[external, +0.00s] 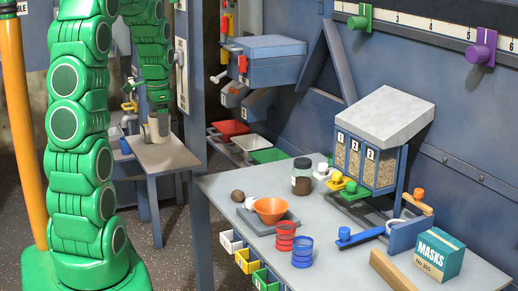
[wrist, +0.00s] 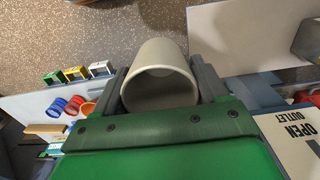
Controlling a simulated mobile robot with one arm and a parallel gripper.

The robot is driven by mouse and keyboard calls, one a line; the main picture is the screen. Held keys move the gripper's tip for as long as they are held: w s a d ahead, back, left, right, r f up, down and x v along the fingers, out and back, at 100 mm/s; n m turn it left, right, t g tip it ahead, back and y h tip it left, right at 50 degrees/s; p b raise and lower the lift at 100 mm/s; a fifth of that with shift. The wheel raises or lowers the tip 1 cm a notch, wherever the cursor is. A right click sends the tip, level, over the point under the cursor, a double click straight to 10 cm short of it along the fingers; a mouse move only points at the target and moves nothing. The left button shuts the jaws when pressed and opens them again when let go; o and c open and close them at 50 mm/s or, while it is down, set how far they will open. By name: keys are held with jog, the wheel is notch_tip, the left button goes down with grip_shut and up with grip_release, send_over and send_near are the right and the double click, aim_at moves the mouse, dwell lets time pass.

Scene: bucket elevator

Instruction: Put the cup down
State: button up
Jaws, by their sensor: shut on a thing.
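The cup (wrist: 160,75) is a beige-grey cylinder, seen in the wrist view between my gripper's two dark fingers (wrist: 160,90), which are shut on it. Its round opening faces the wrist camera. In the external view the cup (external: 158,128) is small and far off, below my gripper (external: 158,110), at the small grey side table (external: 172,158). It looks upright there. I cannot tell whether its base touches the tabletop.
Coloured trays (external: 232,129) stand right of the side table. Speckled floor lies between the tables.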

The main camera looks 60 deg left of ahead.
jog(key=w+d+f, duration=0.2)
jog(key=w+f, duration=0.2)
jog(key=w, duration=0.9)
jog(key=w+d+f, duration=0.2)
jog(key=w+f, duration=0.1)
jog(key=w, duration=0.9)
jog(key=shift+w+a+f, duration=1.3)
jog(key=shift+w+f, duration=0.45)
jog(key=shift+w, duration=0.25)
jog(key=shift+w+a+f, duration=1.25)
jog(key=shift+w+f, duration=0.45)
jog(key=shift+w, duration=0.3)
jog(key=shift+w+a+f, duration=1.3)
jog(key=shift+w+f, duration=0.45)
jog(key=shift+w, duration=0.25)
jog(key=shift+f, duration=1.35)
jog(key=shift+f, duration=0.1)
jog(key=o, duration=1)
jog(key=shift+o, duration=0.2)
